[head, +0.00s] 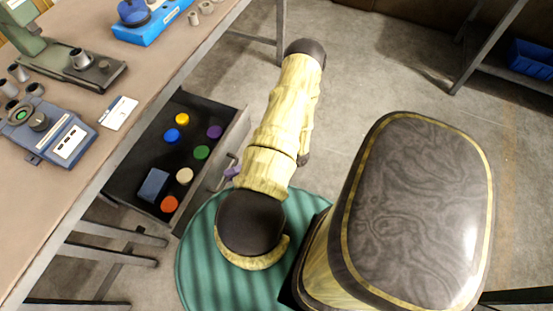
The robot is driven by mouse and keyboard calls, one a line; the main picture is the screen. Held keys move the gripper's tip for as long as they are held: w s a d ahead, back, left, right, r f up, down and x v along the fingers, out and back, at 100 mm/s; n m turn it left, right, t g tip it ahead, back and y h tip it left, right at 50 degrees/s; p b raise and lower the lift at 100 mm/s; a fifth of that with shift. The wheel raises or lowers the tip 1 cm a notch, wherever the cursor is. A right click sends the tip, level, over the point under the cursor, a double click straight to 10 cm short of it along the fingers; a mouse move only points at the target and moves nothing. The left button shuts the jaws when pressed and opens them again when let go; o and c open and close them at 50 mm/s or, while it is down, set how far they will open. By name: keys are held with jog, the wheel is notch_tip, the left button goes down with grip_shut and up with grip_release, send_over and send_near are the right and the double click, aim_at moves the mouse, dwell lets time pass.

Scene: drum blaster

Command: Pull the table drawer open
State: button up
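The table drawer (139,210) stands pulled out from under the workbench, on the left in the head view. Its dark inside shows, with several coloured round pieces and a dark blue block (153,185) in it. The drawer's metal handle (225,180) is on its grey front panel, facing my arm. A small purple part (232,172) shows right at the handle, beside my arm; it may be a finger of my gripper, but I cannot be sure. The rest of my gripper is hidden by my arm, and its opening cannot be made out.
The brown workbench (60,200) carries a green machine (60,58), a blue-grey device (50,135), a white card (118,112) and a blue tray (152,28). A round green surface (200,265) lies below my arm. A rack with a blue bin (530,60) is at upper right. Open floor lies between.

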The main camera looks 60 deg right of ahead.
jog(key=v, duration=1.5)
jog(key=shift+s+d+b, duration=0.2)
jog(key=shift+d+b, duration=0.05)
jog(key=shift+b, duration=0.2)
jog(key=shift+s, duration=0.1)
